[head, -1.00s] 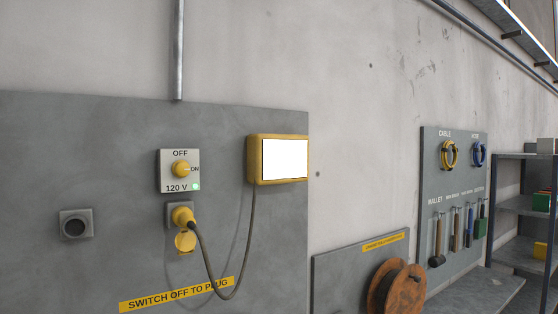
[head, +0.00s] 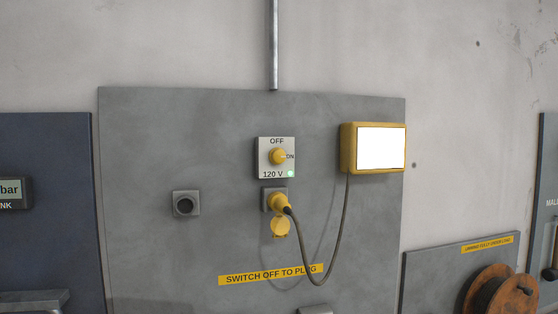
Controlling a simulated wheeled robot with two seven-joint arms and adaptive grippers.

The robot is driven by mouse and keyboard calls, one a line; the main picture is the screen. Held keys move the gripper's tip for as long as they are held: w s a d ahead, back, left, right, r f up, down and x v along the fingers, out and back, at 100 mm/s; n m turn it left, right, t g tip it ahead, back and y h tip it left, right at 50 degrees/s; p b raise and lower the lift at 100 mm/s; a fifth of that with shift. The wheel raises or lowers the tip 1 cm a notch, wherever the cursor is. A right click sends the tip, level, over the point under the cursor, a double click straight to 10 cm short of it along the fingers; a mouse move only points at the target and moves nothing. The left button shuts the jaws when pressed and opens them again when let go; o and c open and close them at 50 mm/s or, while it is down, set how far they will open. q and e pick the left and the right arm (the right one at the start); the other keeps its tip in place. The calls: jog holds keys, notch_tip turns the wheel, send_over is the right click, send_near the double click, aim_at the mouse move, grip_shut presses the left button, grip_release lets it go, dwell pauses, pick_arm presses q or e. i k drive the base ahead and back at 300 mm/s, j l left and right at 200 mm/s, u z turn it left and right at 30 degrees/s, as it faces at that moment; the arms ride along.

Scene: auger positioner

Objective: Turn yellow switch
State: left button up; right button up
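The yellow switch (head: 278,156) is a round knob on a pale plate (head: 262,167) marked OFF at the top, ON at the right and 120 V at the bottom. The knob appears turned toward ON. A small green light (head: 291,174) glows at the plate's lower right. Below it, a yellow plug (head: 280,202) with a dark cable (head: 341,235) sits in a grey socket, and a yellow round cap (head: 281,226) hangs under it. Neither of my grippers is in view.
A blue panel (head: 55,230) stands left; a brown cable reel (head: 500,293) is lower right.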

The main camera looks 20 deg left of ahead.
aim_at(277, 156)
jog(key=l+u, duration=0.2)
jog(key=u, duration=0.7)
jog(key=i, duration=0.05)
